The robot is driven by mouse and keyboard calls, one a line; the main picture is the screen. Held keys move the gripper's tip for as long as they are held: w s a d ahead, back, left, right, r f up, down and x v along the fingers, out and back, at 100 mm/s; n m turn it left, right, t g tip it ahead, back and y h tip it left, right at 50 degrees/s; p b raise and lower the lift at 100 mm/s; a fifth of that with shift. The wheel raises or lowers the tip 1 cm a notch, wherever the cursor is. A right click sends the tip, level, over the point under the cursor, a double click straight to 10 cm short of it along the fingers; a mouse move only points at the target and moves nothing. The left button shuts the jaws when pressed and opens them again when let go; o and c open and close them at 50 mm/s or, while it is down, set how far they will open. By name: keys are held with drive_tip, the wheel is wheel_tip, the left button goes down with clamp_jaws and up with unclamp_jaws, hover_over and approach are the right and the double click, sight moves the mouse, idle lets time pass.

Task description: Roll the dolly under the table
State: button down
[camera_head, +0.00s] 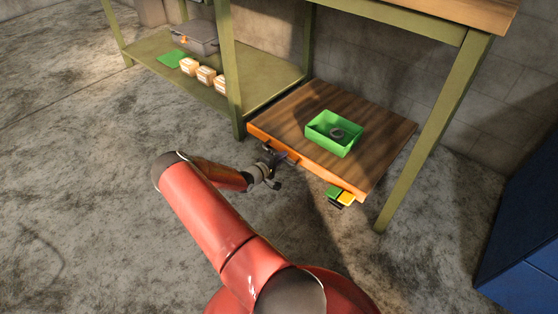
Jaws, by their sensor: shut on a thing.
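The dolly (376,137) is a low platform with a wooden top and an orange front edge. It sits between the green legs of the table (392,22), partly beneath the tabletop, with its front edge facing me. A green bin (326,143) with a small dark ring-shaped part inside stands on the dolly. My gripper (276,161) is at the dolly's front edge, left of the middle, shut on what looks like a dark handle there. The exact grip is small and partly hidden by the gripper.
A green lower shelf (262,88) at the left holds a grey case (195,38) and small boxes (206,75). Table legs stand close on both sides of the dolly. Green and yellow blocks (340,196) show at its front right corner. A blue cabinet (525,235) stands at the right.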

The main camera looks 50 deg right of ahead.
idle(0.3)
drive_tip(key=c, duration=1.5)
unclamp_jaws()
drive_tip(key=shift+c, duration=0.2)
drive_tip(key=p+v, duration=0.1)
drive_tip(key=v, duration=0.6)
drive_tip(key=shift+a, duration=0.35)
drive_tip(key=shift+r, duration=0.1)
